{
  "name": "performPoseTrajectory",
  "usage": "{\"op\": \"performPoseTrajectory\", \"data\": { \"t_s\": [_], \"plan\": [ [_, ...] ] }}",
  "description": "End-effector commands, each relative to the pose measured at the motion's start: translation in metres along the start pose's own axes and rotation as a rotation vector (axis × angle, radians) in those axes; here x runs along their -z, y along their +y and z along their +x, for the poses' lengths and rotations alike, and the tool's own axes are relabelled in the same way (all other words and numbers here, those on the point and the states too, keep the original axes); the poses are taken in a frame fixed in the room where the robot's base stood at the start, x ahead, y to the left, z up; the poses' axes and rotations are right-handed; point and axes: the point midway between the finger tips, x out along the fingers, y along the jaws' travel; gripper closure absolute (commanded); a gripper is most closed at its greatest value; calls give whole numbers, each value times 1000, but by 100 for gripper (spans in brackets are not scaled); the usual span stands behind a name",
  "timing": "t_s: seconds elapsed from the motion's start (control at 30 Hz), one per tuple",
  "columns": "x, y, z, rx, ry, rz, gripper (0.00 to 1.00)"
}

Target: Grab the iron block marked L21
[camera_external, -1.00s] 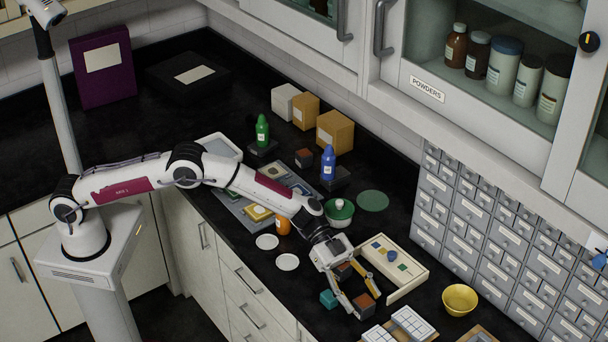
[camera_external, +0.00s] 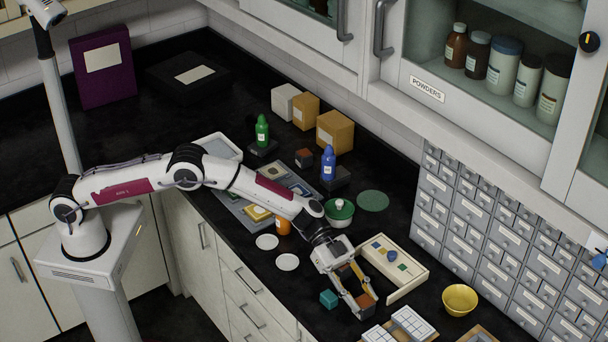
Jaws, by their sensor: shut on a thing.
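My gripper (camera_external: 363,302) reaches down at the front right of the black counter. It is shut on a small rust-brown and dark block (camera_external: 366,311), with a finger on each side of it. I cannot read any L21 mark on the block. I cannot tell whether it touches the counter. A second brownish block (camera_external: 342,274) shows partly behind the gripper's fingers. A dark brown block with a pale label (camera_external: 304,157) stands farther back, near the cardboard boxes.
A teal block (camera_external: 328,299) sits close to the gripper's left. A cream tray with small coloured pieces (camera_external: 417,270) lies to its right. White gridded trays (camera_external: 409,322) stand in front, and a yellow bowl (camera_external: 459,299) at right. Two white discs (camera_external: 287,262) lie to the left.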

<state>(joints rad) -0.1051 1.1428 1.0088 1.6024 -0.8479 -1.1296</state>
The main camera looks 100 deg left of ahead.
Motion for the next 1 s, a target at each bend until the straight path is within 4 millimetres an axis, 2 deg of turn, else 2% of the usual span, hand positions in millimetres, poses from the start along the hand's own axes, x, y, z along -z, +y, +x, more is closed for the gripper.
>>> {"op": "performPoseTrajectory", "data": {
  "t_s": [0.43, 1.0],
  "plan": [
    [15, -1, -6, 1, 4, 4, 100],
    [81, 0, -33, 0, 5, 3, 100]
  ]
}}
